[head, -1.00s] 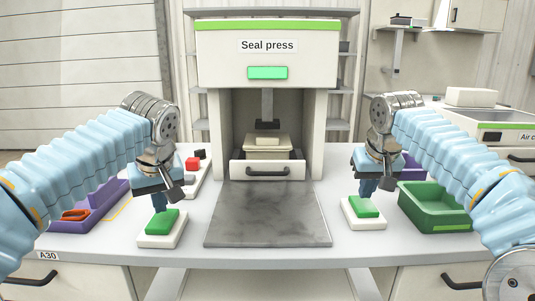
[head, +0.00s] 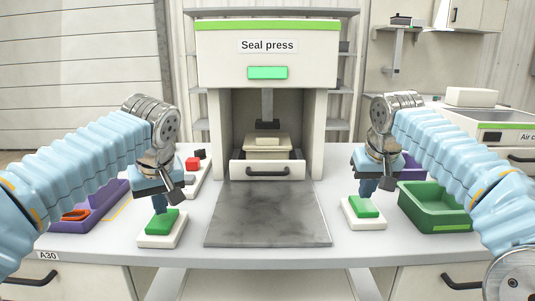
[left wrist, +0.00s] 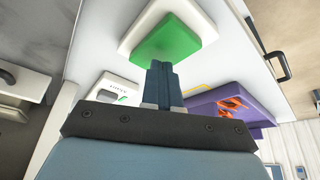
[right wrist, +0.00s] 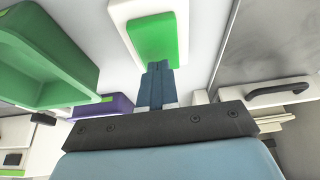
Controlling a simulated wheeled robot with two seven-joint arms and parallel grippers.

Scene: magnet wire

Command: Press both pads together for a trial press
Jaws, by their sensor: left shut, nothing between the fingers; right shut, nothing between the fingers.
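The left green pad (head: 162,224) sits on a white base on the table left of the press. The right green pad (head: 364,209) sits on a like base to the right. My left gripper (head: 160,211) is shut and empty, pointing down with its tips at the left pad's far edge. My right gripper (head: 367,195) is shut and empty, its tips at the right pad's far edge. Both wrist views show the closed fingers overlapping the pads (left wrist: 168,40) (right wrist: 155,38); I cannot tell whether they touch. The Seal press (head: 267,55) stands between, its green panel lit.
A drawer (head: 267,171) with a pale block (head: 267,143) is inside the press opening. A grey slab (head: 268,215) lies in front. A purple tray (head: 90,210) with orange items is at left, and a green bin (head: 436,210) at right.

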